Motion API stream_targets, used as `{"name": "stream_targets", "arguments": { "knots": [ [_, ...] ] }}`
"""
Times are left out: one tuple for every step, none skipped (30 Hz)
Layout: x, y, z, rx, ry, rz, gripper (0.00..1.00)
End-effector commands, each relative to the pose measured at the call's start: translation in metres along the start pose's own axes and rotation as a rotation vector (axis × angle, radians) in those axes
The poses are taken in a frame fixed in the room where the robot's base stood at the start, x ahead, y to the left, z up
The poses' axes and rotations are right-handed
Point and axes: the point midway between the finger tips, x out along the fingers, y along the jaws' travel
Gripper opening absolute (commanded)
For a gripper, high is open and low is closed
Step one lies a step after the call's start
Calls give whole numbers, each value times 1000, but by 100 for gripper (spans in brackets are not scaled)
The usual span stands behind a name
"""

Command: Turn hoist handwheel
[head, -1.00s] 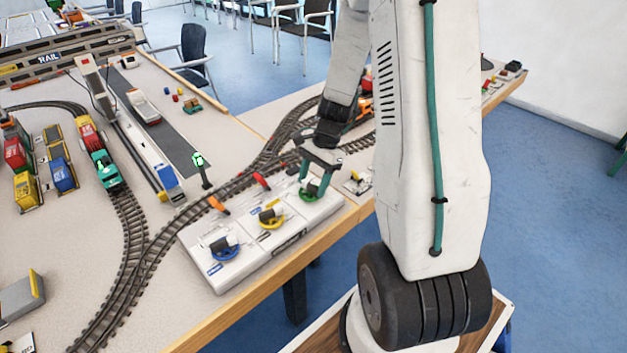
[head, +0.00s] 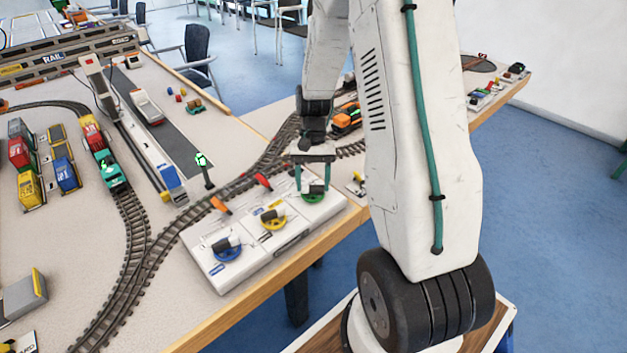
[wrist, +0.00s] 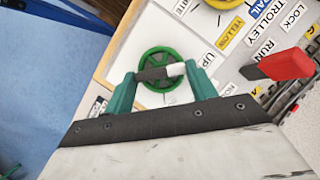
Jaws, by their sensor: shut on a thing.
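The control box (head: 300,234) on the table's front edge carries a blue handwheel (head: 227,250), a yellow handwheel (head: 272,220) and a green handwheel (head: 314,198). In the wrist view the green handwheel (wrist: 167,54) has a black and white crossbar (wrist: 160,73) and an "UP" label beside it. My gripper (head: 313,190) is over the green wheel. In the wrist view its teal fingers (wrist: 160,76) are at the two ends of the crossbar, shut on it. The fingers hide parts of the wheel's surroundings.
A red lever (wrist: 285,66) stands close beside the green wheel; an orange lever (head: 220,205) is farther left. Curved track (head: 150,245) runs behind the box. The wooden table edge (head: 290,263) lies in front, with blue floor beyond.

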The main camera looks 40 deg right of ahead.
Motion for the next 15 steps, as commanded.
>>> {"name": "stream_targets", "arguments": {
  "knots": [
    [0,0,0,-17,0,7,34],
    [0,0,0,-24,1,10,34],
    [0,0,0,-33,1,14,34],
    [0,0,0,-39,1,16,34],
    [0,0,0,-44,1,18,34],
    [0,-1,0,-49,1,20,34],
    [0,-1,0,-53,1,21,34],
    [0,-1,0,-56,1,23,34],
    [0,-1,0,-59,1,24,34],
    [0,-1,0,-60,1,24,34],
    [0,-1,0,-61,1,25,34],
    [0,-1,0,-62,1,25,34],
    [0,-1,0,-63,1,25,34],
    [0,-1,0,-63,1,25,34],
    [0,0,0,-63,1,25,34]
  ]
}}
